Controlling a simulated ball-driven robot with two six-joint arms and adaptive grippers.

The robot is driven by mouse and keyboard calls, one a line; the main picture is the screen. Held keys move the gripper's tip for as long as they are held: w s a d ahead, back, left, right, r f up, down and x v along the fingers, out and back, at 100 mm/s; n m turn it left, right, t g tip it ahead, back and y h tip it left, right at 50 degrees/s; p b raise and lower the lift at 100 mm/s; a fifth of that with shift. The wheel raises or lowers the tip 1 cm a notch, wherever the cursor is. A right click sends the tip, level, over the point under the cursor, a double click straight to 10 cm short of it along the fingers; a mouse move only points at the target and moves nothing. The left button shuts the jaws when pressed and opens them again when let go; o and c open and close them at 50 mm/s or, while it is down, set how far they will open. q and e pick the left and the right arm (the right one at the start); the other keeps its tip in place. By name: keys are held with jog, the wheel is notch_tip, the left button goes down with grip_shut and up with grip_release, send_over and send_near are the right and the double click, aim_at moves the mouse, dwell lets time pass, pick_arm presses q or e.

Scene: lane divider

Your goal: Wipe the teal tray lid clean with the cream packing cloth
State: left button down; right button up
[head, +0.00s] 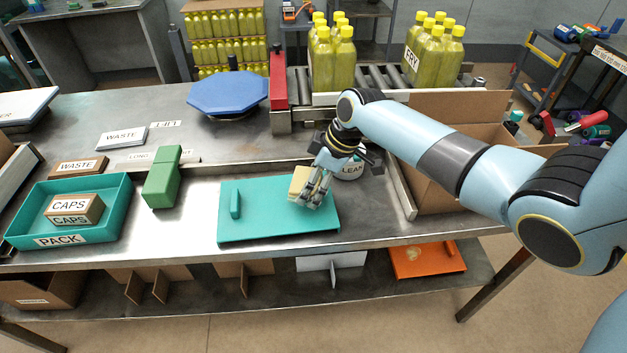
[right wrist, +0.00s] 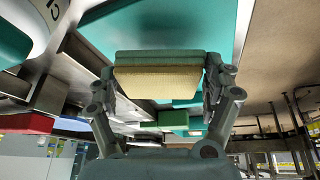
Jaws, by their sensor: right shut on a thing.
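The teal tray lid (head: 262,226) lies flat on the metal table, with a small upright handle near its left side. Its teal surface also shows in the right wrist view (right wrist: 200,25). My right gripper (head: 316,188) is over the right part of the lid, shut on the cream packing cloth (head: 299,180). In the right wrist view the cloth (right wrist: 158,82) is a thick block-like pad between the two fingers. I cannot tell whether the cloth touches the lid. No clear marks show on the lid. My left gripper is not in view.
A green block (head: 162,178) and a teal PACK tray (head: 22,226) are to the left. A cardboard box (head: 440,185) is to the right. A blue octagonal plate (head: 228,93) lies behind.

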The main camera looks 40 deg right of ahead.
notch_tip(320, 180, up, 3)
jog(key=shift+f+p, duration=0.1)
jog(key=shift+p, duration=0.9)
jog(key=shift+r, duration=1.45)
